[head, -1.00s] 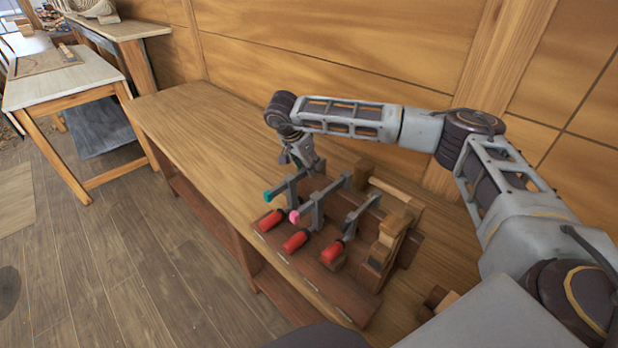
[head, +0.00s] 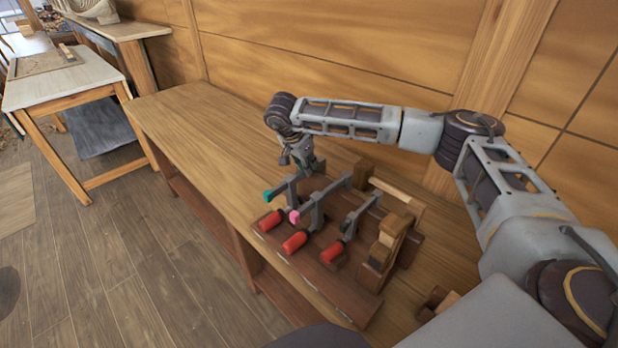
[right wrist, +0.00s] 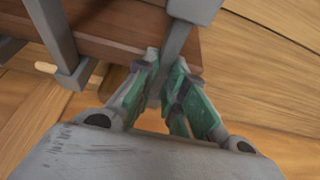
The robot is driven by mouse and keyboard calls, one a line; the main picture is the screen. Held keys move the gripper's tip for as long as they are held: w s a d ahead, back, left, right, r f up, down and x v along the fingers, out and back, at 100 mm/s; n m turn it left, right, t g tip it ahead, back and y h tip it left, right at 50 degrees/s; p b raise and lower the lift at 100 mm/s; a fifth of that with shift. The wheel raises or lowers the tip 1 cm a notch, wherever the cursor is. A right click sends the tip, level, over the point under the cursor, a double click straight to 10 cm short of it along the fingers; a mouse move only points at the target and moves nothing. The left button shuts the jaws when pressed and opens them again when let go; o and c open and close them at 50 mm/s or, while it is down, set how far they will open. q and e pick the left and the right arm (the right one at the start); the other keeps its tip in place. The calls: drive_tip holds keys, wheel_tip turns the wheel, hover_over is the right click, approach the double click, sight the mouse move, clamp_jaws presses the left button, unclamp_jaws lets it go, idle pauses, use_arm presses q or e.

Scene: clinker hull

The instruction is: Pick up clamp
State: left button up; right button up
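Several grey bar clamps with red handles sit in a row on a dark wooden rack (head: 335,295) on the bench. The leftmost clamp (head: 287,186) has a teal tip and a red handle (head: 270,220). The middle clamp (head: 317,209) has a pink tip, and another clamp (head: 357,216) stands to its right. My right gripper (head: 309,170) is at the far end of the leftmost clamp. In the right wrist view the green-padded fingers of my right gripper (right wrist: 164,75) are closed around a grey clamp bar (right wrist: 180,35). My left gripper is not in view.
A wooden block tool (head: 384,245) stands at the rack's right end, close to the clamps. A neighbouring clamp (right wrist: 62,45) is near my fingers in the right wrist view. The bench top (head: 190,120) is clear to the left. The wooden wall (head: 330,50) is behind.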

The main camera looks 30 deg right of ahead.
clamp_jaws()
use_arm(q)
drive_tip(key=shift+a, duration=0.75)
use_arm(e)
drive_tip(key=shift+r, duration=0.1)
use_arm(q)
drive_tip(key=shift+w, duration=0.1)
use_arm(e)
drive_tip(key=shift+r, duration=0.25)
drive_tip(key=shift+w+r, duration=0.1)
drive_tip(key=shift+r, duration=0.55)
use_arm(q)
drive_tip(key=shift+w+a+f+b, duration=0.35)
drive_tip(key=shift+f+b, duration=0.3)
drive_tip(key=shift+b, duration=0.1)
use_arm(e)
wheel_tip(320, 180, up, 17)
drive_tip(key=shift+f, duration=0.15)
